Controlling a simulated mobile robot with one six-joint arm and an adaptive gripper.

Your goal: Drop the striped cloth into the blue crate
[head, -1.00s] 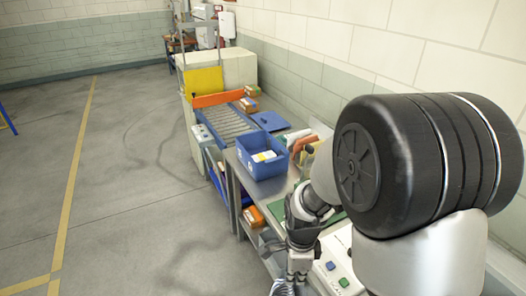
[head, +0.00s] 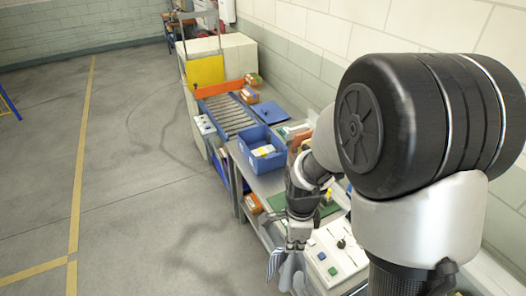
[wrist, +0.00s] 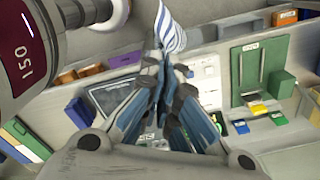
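The striped cloth (head: 273,263) is blue, white and grey and hangs below my gripper (head: 297,243) in the head view. In the wrist view my gripper (wrist: 168,80) has its fingers close together on the cloth (wrist: 170,32), with striped folds showing beyond and beside them. The blue crate (head: 247,160) stands open on the workbench, farther back than my gripper and a little left of it. A white and yellow item lies inside it. My gripper is well apart from the crate.
A white control box (head: 340,256) with buttons sits near my gripper. A roller conveyor (head: 228,115) with an orange bar (head: 220,88) lies beyond the crate. A blue flat panel (head: 271,112) lies behind it. The floor at left is open.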

